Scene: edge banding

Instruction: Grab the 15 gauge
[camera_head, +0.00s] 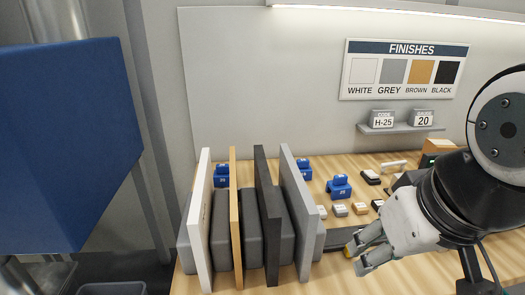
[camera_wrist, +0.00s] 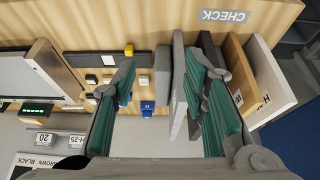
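Several blue gauge blocks with small white labels stand on the wooden bench. In the head view one (camera_head: 222,176) is between the white and brown panels, one (camera_head: 304,169) is behind the grey panel, and one (camera_head: 339,187) is farther right. Their numbers are too small to read surely, so I cannot tell which is the 15. In the wrist view a blue block (camera_wrist: 147,107) shows between my fingers. My gripper (camera_head: 362,257) is over the bench's front right, fingers apart and empty; it also shows in the wrist view (camera_wrist: 165,78).
White (camera_head: 203,220), brown (camera_head: 235,215), black (camera_head: 267,215) and grey (camera_head: 298,205) panels stand upright in a rack left of my gripper. Small finish blocks (camera_head: 340,210) lie on the bench. A shelf (camera_head: 400,128) carries H-25 and 20 signs. A blue box (camera_head: 65,150) is far left.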

